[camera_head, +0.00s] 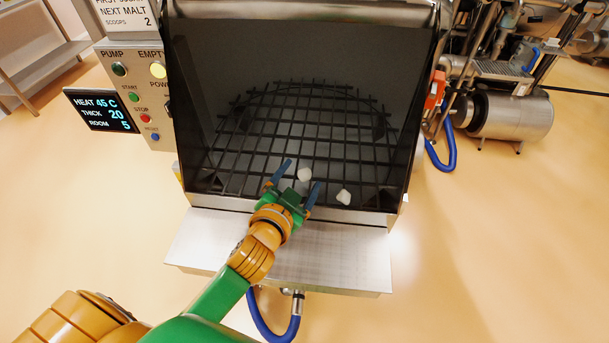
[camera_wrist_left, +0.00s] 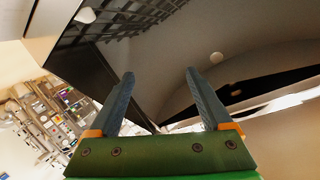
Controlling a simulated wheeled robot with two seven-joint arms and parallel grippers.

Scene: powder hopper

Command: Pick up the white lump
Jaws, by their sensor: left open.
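Two white lumps show in the head view. One lump (camera_head: 305,174) appears between the fingers of my left gripper, over the front part of the dark grid. The other lump (camera_head: 343,197) lies to the right, near the hopper's front edge. My left gripper (camera_head: 302,172) is open, its two blue-grey fingers spread, with nothing clamped. In the left wrist view the open fingers (camera_wrist_left: 159,73) have a gap between them. My right gripper is out of view.
The hopper (camera_head: 300,50) has dark walls around a black bar grid (camera_head: 300,125). A steel shelf (camera_head: 335,260) juts out in front. A control box (camera_head: 140,95) and display (camera_head: 101,109) stand left. A steel motor (camera_head: 510,116) and blue hose (camera_head: 440,158) are right.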

